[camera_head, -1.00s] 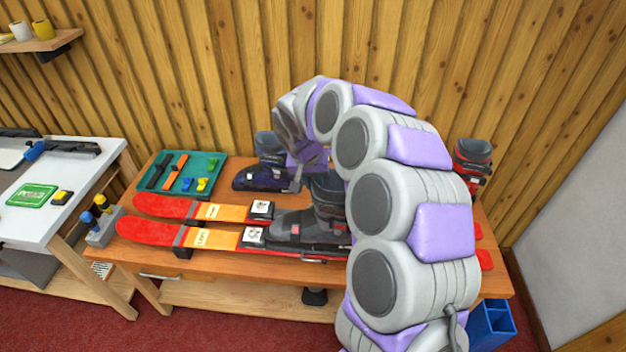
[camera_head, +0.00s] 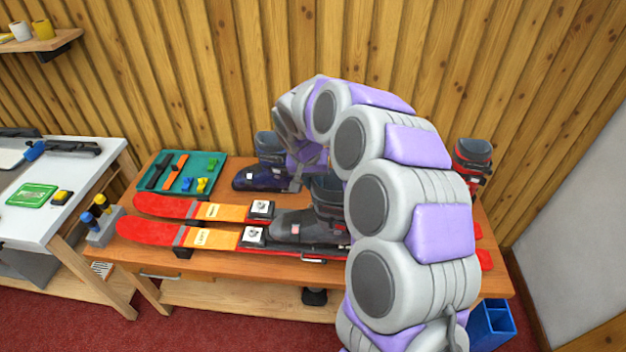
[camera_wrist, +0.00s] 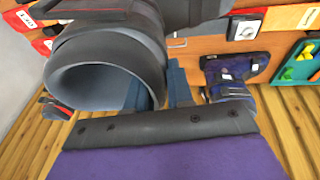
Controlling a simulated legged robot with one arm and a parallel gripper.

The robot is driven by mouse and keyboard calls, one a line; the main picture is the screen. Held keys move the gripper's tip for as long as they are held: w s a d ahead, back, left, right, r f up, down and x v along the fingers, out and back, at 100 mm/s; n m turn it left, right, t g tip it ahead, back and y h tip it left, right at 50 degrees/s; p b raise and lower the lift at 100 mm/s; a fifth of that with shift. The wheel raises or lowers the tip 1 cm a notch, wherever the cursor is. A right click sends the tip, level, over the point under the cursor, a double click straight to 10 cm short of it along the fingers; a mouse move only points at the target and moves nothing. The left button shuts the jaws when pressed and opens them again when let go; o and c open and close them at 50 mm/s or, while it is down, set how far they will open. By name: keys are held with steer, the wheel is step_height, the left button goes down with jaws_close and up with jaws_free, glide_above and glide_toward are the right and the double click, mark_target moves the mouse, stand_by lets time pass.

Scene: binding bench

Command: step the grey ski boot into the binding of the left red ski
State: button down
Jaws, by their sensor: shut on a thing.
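The left red ski (camera_head: 150,230) is the nearer of two parallel skis on the bench, its tip to the left. Its white toe piece (camera_head: 253,236) sits just in front of the grey ski boot's toe. The grey boot (camera_head: 295,226) is upright over this ski, its sole close along it; I cannot tell whether it is locked in. My arm hides its heel and the heel piece. In the wrist view, my gripper (camera_wrist: 163,88) is shut on the wall of the boot's cuff (camera_wrist: 105,65), one finger inside and one outside.
The second red ski (camera_head: 165,206) lies behind. A dark blue boot (camera_head: 258,177) stands behind the skis, and a grey-red boot (camera_head: 472,160) at the far right. A green tray (camera_head: 208,161) with straps and small parts lies at the back left. A blue bin (camera_head: 492,325) stands below right.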

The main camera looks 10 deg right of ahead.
steer(key=shift+f+b, duration=0.75)
steer(key=shift+f, duration=0.75)
stand_by(0.3)
steer(key=c, duration=1.1)
jaws_free()
steer(key=shift+r, duration=0.1)
steer(key=shift+c, duration=0.2)
steer(key=o, duration=0.7)
steer(key=shift+r+p, duration=1.8)
steer(key=shift+r, duration=1.8)
steer(key=shift+r+p, duration=0.6)
steer(key=shift+r, duration=0.75)
steer(key=shift+s, duration=0.15)
